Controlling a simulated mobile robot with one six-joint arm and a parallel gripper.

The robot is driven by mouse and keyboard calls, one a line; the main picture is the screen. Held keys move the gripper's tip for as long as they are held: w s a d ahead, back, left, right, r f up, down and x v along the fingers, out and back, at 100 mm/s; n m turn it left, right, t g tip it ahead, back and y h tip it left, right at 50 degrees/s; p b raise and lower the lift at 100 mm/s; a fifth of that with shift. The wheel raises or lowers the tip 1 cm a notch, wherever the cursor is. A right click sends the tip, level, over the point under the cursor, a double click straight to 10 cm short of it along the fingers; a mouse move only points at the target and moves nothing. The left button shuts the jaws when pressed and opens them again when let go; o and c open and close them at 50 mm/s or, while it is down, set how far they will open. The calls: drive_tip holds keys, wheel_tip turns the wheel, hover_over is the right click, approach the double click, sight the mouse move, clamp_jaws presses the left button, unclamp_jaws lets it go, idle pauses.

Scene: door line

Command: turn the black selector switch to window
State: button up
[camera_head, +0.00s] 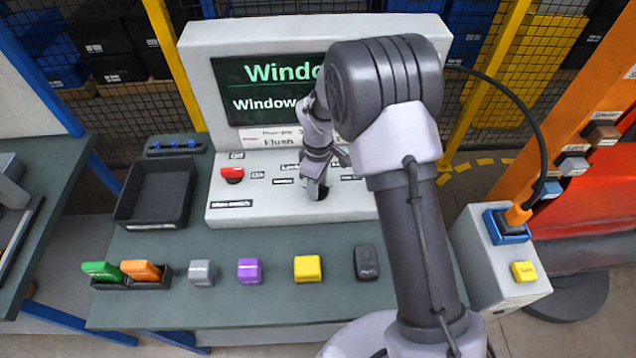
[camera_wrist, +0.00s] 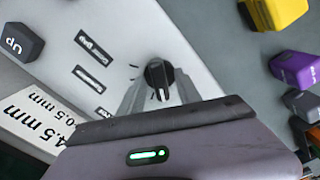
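The black selector switch (camera_wrist: 158,74) is a round knob with a white pointer line on the pale console. In the wrist view the pointer line faces down the picture, toward my gripper's body. My gripper (camera_wrist: 160,88) has its two grey fingers apart, one on each side of the knob. I cannot tell whether they touch it. In the head view my gripper (camera_head: 318,188) is down at the console, and the knob is mostly hidden by it. The screen (camera_head: 250,90) reads "Windo…" and "Window", the rest hidden behind my arm.
A red button (camera_head: 232,174) sits left of the switch. A black tray (camera_head: 156,194) stands farther left. Grey, purple (camera_head: 250,270), yellow (camera_head: 307,268) and black blocks line the front of the bench. A control box (camera_head: 500,262) with an orange-plugged cable stands at the right.

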drive_tip(key=shift+r, duration=0.1)
wheel_tip(320, 180, up, 17)
drive_tip(key=p, duration=0.4)
drive_tip(key=shift+r, duration=0.15)
